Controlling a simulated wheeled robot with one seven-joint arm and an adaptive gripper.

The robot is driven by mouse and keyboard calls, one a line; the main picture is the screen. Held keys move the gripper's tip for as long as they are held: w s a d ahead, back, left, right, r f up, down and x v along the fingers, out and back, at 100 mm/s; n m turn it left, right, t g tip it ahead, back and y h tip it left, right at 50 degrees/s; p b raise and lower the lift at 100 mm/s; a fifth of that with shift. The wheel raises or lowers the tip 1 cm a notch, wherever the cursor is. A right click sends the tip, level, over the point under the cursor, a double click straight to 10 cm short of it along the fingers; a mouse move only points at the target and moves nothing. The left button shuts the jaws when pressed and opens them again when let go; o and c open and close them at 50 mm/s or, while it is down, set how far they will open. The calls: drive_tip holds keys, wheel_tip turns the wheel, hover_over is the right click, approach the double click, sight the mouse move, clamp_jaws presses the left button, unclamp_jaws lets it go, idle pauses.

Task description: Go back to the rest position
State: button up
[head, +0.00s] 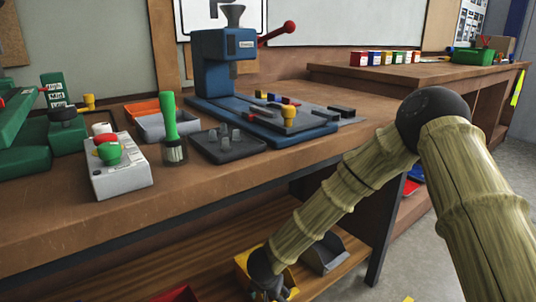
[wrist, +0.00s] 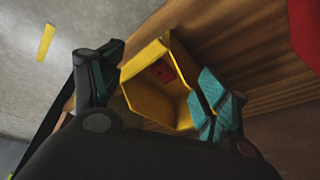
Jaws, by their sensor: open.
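My gripper (head: 268,282) is low in the head view, at the lower shelf under the workbench, in front of a yellow bin (head: 243,262). In the wrist view my gripper (wrist: 165,85) has its two fingers spread apart, with teal pads showing on the right finger. Nothing is held between the fingers. Whether a finger touches the bin cannot be told.
A wooden workbench (head: 200,195) stands above the shelf (head: 110,275). A blue press (head: 222,62), a button box (head: 122,180) and a green brush (head: 170,120) are on it. A grey bin (head: 325,254) is right of the yellow one. The floor (head: 395,270) at right is mostly clear.

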drive_tip(key=s+d+f+n+b, duration=0.2)
drive_tip(key=s+d+f+n, duration=0.1)
drive_tip(key=s+d+f, duration=1.2)
drive_tip(key=s+d+f+n+g+b, duration=0.1)
drive_tip(key=s+d+f+g, duration=0.2)
drive_tip(key=s, duration=0.8)
drive_tip(key=s+d+f+g+b, duration=0.1)
drive_tip(key=s+d+f, duration=0.25)
drive_tip(key=s, duration=0.75)
wheel_tip(320, 180, up, 38)
drive_tip(key=p, duration=3.8)
drive_tip(key=shift+d+r+y, duration=0.25)
drive_tip(key=shift+y, duration=0.05)
drive_tip(key=shift+w, duration=0.1)
